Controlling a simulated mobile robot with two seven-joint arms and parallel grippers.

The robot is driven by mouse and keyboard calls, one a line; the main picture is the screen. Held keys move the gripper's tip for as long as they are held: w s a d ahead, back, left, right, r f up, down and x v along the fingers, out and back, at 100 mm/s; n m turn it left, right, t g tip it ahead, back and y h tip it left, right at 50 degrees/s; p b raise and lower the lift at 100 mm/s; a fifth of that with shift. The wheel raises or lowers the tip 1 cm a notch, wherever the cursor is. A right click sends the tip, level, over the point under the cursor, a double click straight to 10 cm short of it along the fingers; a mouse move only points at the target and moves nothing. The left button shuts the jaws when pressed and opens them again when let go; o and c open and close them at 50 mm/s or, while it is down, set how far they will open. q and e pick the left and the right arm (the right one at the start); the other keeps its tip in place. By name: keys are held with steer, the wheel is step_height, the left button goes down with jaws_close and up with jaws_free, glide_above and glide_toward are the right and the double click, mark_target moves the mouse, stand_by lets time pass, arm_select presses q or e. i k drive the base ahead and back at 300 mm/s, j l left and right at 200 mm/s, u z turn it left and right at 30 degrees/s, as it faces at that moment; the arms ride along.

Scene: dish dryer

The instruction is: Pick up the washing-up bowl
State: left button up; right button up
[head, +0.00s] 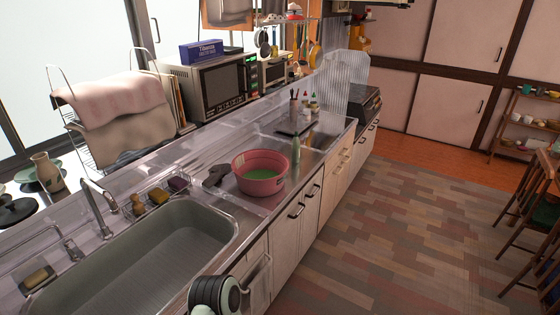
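The washing-up bowl (260,183) is a round pink tub on the steel counter, to the right of the sink, in the head view. Its inside bottom looks pale green; I cannot tell whether that is liquid. It stands upright near the counter's front edge. A dark and white rounded part at the bottom of the view looks like part of my arm. Neither of my gripper's fingertips shows, and nothing of mine touches the bowl.
The empty sink (130,262) lies to the left, with a sponge rack (158,197) behind it. A dark grey object (215,175) lies beside the bowl's left side. A green bottle (296,149) stands behind it to the right. The floor (370,230) in front is clear.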

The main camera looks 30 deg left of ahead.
mark_target(258, 173)
steer(key=i, duration=1.65)
steer(key=i+u, duration=0.25)
steer(key=i, duration=0.15)
steer(key=i+l+u, duration=0.2)
steer(key=i, duration=0.15)
steer(key=i+l+u, duration=0.25)
steer(key=i, duration=0.15)
steer(key=j+u, duration=0.1)
steer(key=u, duration=1.7)
